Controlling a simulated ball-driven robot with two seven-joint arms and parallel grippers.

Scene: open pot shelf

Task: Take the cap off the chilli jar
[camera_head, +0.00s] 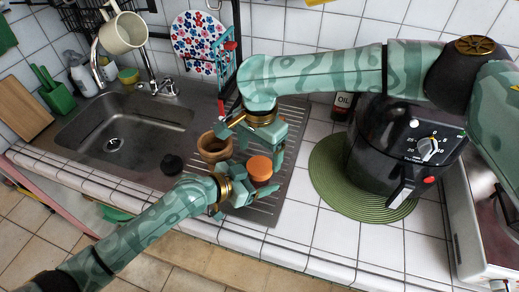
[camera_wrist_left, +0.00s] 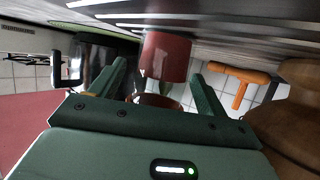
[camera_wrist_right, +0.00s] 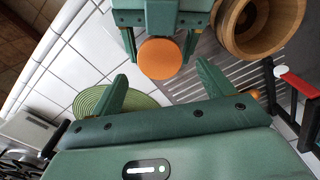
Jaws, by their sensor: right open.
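The chilli jar has an orange cap (camera_head: 259,168) and stands on the ribbed drainboard in the head view. Its red body (camera_wrist_left: 165,57) shows between my left fingers in the left wrist view. My left gripper (camera_head: 240,187) is at the jar with a finger on either side; gaps show between the fingers and the jar. My right gripper (camera_head: 250,145) is open and empty, above and behind the cap. In the right wrist view the orange cap (camera_wrist_right: 160,58) lies beyond the right fingertips (camera_wrist_right: 162,82), at the left gripper's fingers. Label hidden.
A wooden bowl-like vessel (camera_head: 214,147) stands close beside the jar and both grippers. A black round thing (camera_head: 172,164) lies left of it, near the sink (camera_head: 120,128). A black air fryer (camera_head: 400,145) on a green mat (camera_head: 335,190) stands to the right. Tiles in front are clear.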

